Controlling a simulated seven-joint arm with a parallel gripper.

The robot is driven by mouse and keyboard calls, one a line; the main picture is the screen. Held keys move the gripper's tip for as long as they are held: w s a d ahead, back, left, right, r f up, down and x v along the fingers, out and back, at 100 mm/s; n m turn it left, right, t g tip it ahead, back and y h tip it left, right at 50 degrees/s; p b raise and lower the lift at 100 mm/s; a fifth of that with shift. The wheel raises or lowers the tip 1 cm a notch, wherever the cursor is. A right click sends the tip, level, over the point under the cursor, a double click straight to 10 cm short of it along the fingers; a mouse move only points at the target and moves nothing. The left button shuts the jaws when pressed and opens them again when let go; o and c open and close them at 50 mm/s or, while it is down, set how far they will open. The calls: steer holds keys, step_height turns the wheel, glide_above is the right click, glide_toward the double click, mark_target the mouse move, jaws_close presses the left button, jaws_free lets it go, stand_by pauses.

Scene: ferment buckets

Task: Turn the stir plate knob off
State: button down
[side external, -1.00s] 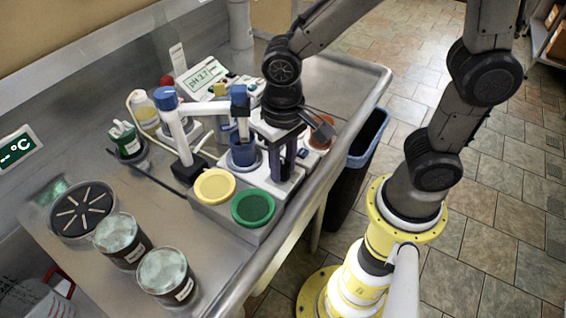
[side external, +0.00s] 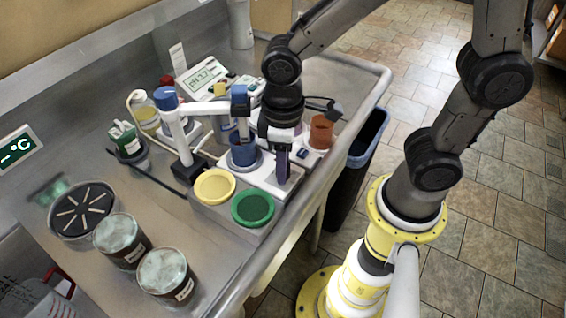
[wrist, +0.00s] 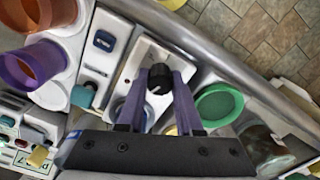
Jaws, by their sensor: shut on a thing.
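The white stir plate (side external: 262,177) stands near the table's front edge, with a blue beaker (side external: 243,151) on it. Its black knob (wrist: 158,80), with a pale mark on top, shows between my fingertips in the wrist view. My gripper (side external: 283,178) points straight down at the near right end of the plate. It also shows in the wrist view (wrist: 160,76), with its purple fingers on either side of the knob and shut on it. In the side view the fingers hide the knob.
A yellow lid (side external: 215,186) and a green lid (side external: 253,208) lie in front of the plate. An orange cup (side external: 321,131) stands to its right. A white probe arm (side external: 205,108) reaches over the blue beaker. The steel table's raised edge (side external: 300,190) runs close by.

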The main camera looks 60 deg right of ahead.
steer(key=shift+n, duration=1.9)
steer(key=c, duration=0.6)
jaws_free()
steer(key=shift+r, duration=0.1)
step_height(320, 180, up, 14)
steer(key=shift+f, duration=0.2)
